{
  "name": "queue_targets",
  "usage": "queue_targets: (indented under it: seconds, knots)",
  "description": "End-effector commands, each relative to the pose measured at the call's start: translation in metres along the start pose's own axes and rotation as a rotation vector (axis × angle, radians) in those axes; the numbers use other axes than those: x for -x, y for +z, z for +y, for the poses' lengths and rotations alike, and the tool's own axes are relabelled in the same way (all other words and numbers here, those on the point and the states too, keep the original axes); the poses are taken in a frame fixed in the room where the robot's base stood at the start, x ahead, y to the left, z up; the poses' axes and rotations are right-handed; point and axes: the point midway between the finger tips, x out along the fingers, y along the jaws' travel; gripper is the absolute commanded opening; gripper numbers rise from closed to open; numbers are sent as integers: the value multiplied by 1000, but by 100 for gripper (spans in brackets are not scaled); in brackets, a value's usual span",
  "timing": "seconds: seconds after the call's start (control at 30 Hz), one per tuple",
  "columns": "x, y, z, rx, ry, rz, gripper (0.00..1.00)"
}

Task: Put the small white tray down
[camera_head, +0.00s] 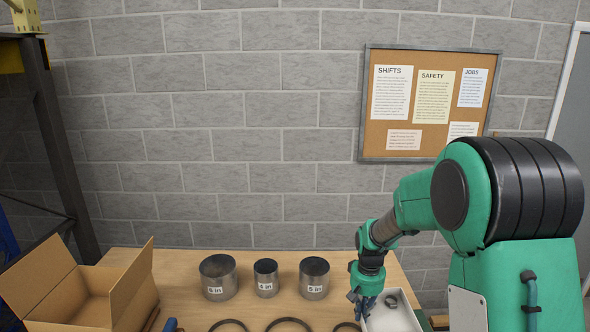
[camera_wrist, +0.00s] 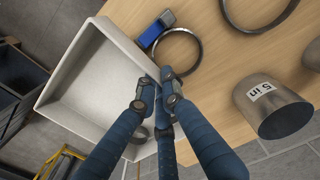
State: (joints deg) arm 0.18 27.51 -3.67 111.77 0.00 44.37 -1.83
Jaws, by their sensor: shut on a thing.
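The small white tray (camera_head: 402,322) is at the right front of the wooden table in the head view. It also fills the left of the wrist view (camera_wrist: 75,75), where its open inside shows. My gripper (camera_head: 360,308) is at the tray's left wall. In the wrist view its blue fingers (camera_wrist: 163,92) are shut on the tray's rim. A small metal ring (camera_head: 391,301) lies inside the tray, partly hidden by a finger in the wrist view. I cannot tell whether the tray's bottom touches the table.
Three metal cylinders with labels (camera_head: 218,278) stand along the back of the table (camera_head: 190,315). Several dark rings (camera_head: 288,325) lie at the front. An open cardboard box (camera_head: 90,290) is at the left. A blue object (camera_wrist: 155,28) lies near the tray.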

Motion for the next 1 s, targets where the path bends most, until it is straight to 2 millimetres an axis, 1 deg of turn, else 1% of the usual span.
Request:
queue_targets:
  seconds: [0.17,0.47,0.57,0.67,0.9,1.0]
  knots:
    - [0,6,-2,-30,0,0,0]
    - [0,5,-2,-30,0,0,0]
    - [-4,3,-2,-29,0,-1,0]
    - [-13,-2,-2,-29,0,-1,0]
    - [-50,-20,-2,-29,0,-2,0]
    - [-61,-25,-1,-29,0,-1,0]
